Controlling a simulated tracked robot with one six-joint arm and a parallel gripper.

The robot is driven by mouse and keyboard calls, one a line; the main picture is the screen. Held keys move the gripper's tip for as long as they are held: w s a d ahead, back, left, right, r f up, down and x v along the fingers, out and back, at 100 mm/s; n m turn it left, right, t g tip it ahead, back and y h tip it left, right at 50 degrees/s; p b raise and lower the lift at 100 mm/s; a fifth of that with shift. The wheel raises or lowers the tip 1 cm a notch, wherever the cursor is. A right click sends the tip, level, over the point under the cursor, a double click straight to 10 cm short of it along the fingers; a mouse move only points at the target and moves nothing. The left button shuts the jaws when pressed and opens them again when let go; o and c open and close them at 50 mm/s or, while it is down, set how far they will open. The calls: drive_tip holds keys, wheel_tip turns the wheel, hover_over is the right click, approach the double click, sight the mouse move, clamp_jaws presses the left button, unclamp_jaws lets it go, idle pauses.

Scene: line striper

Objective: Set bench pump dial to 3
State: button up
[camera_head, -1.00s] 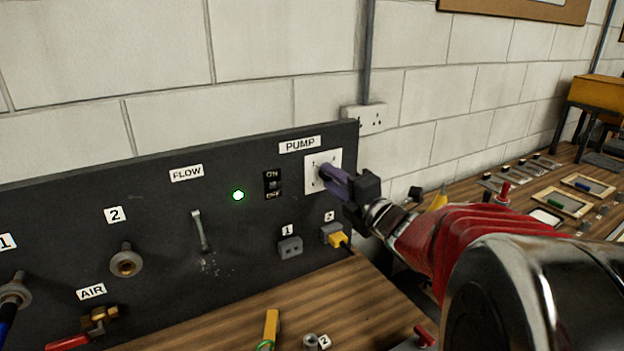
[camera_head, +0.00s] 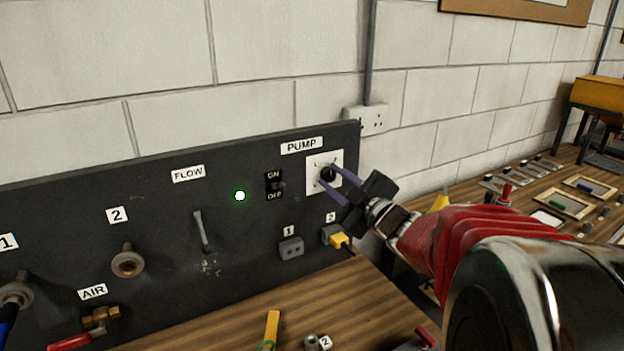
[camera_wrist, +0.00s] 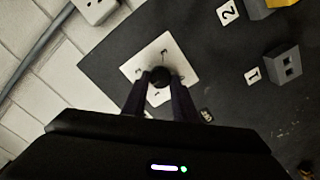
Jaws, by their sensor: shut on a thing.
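The pump dial (camera_head: 328,174) is a black round knob on a white square plate under the PUMP label (camera_head: 301,146), at the right end of the dark panel. My gripper (camera_head: 330,176) has its two purple fingers on opposite sides of the knob, shut on it. The wrist view shows the dial (camera_wrist: 158,77) between the fingertips, with the white plate (camera_wrist: 180,56) behind. The marks around the plate are too small to read, and the fingers cover part of it. I cannot tell which number the dial points at.
An ON/OFF switch (camera_head: 274,185) and a lit green lamp (camera_head: 240,196) are left of the dial. Below are sockets, one with a yellow plug (camera_head: 340,240). A wall socket (camera_head: 372,120) is at the upper right. Loose parts lie on the wooden bench (camera_head: 290,305).

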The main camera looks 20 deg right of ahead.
drive_tip(key=m, duration=0.7)
drive_tip(key=shift+d+f, duration=0.2)
drive_tip(key=shift+f, duration=0.15)
drive_tip(key=m, duration=0.6)
drive_tip(key=shift+m, duration=0.4)
drive_tip(key=m, duration=0.7)
drive_tip(key=shift+f, duration=0.1)
drive_tip(key=m, duration=0.6)
drive_tip(key=shift+m, duration=0.3)
drive_tip(key=o, duration=1.1)
drive_tip(key=shift+r, duration=0.2)
drive_tip(key=shift+c, duration=0.2)
